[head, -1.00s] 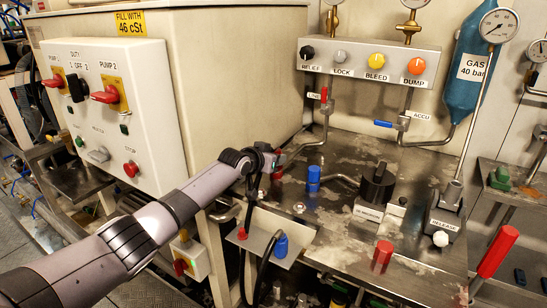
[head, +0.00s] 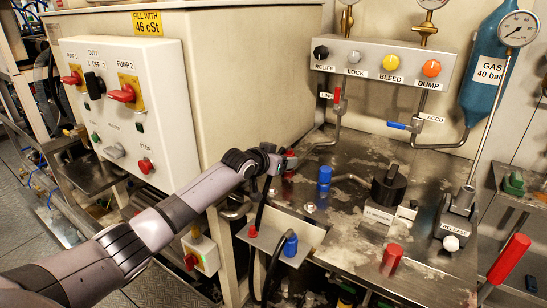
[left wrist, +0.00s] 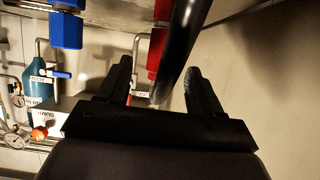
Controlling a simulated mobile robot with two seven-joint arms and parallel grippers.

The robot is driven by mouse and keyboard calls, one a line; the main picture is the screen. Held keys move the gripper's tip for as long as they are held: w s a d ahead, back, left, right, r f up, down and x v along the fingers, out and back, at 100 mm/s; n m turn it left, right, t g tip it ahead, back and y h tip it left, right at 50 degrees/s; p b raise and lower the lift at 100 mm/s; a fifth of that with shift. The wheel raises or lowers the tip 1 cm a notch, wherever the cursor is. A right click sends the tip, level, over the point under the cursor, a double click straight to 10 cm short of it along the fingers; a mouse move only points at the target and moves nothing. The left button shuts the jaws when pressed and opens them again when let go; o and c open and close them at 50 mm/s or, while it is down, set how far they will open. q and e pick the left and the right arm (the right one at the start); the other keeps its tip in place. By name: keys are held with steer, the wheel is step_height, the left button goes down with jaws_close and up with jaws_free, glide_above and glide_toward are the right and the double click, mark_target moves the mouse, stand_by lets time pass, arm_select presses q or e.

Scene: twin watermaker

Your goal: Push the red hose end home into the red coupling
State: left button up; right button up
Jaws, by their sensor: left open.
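In the left wrist view a red coupling (left wrist: 162,10) shows at the top, with the red hose end (left wrist: 155,55) close below it. Whether the hose end is fully seated cannot be told. A black hose (left wrist: 180,45) passes in front and partly hides it. My left gripper (left wrist: 157,78) is open, one finger either side of the hose and red end; no grip shows. In the head view my left gripper (head: 277,160) is at the left part of the metal bench, beside a small red piece (head: 291,155). My right gripper is not in view.
A blue coupling (head: 325,178) stands just right of my gripper and also shows in the left wrist view (left wrist: 66,30). The pump switch box (head: 125,100) is left of my arm.

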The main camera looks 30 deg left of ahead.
arm_select(q)
steer(key=shift+v, duration=2)
steer(key=shift+f, duration=0.1)
